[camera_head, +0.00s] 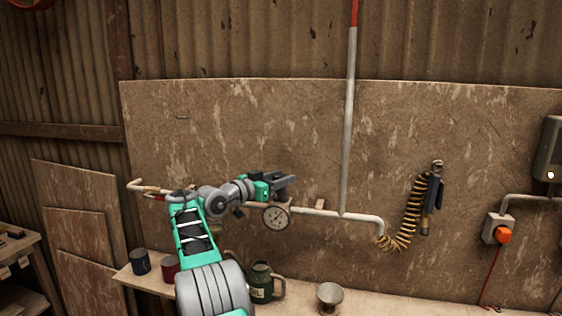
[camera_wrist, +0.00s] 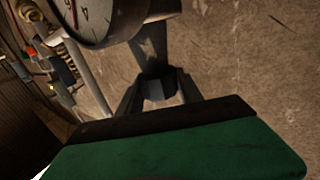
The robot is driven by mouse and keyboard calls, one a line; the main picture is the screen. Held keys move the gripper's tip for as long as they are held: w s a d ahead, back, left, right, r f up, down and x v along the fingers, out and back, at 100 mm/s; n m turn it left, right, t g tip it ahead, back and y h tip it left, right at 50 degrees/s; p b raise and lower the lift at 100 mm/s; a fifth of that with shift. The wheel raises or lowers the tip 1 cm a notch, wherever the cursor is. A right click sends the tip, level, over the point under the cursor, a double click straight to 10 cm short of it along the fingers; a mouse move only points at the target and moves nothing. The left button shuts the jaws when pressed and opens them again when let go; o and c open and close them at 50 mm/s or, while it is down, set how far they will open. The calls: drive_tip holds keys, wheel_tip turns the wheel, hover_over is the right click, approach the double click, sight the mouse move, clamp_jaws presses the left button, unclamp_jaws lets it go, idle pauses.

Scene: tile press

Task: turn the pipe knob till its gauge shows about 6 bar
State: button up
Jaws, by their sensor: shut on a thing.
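The round white-faced gauge (camera_head: 276,217) hangs on the pale wall pipe (camera_head: 362,218), just below my gripper (camera_head: 288,182) in the head view. The gauge (camera_wrist: 98,16) is cut off by the top edge in the wrist view, with a red mark on its face. I cannot read the needle's value in either view. My gripper (camera_wrist: 157,92) is shut on a dark grey, faceted piece between its fingers, which appears to be the pipe knob (camera_wrist: 160,88). In the head view the knob is hidden by my gripper.
A bench (camera_head: 395,304) below carries a dark green oil can (camera_head: 261,284), a metal funnel (camera_head: 330,296), a red mug (camera_head: 170,268) and a dark mug (camera_head: 140,262). A coiled yellow hose (camera_head: 412,212) hangs at right, beside an orange-button box (camera_head: 499,230).

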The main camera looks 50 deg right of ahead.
drive_tip(key=g+p, duration=0.1)
drive_tip(key=m+p, duration=0.1)
drive_tip(key=p, duration=0.1)
drive_tip(key=shift+w+r+g, duration=0.1)
drive_tip(key=shift+r+g, duration=0.15)
drive_tip(key=shift+g, duration=0.15)
drive_tip(key=shift+f+m+g+y+p, duration=0.25)
drive_tip(key=shift+m+g+p, duration=0.3)
drive_tip(key=shift+p, duration=0.35)
drive_tip(key=o, duration=1.4)
drive_tip(key=shift+d, duration=0.1)
drive_tip(key=shift+c, duration=0.2)
drive_tip(key=shift+f+b, duration=0.1)
drive_tip(key=shift+b, duration=0.25)
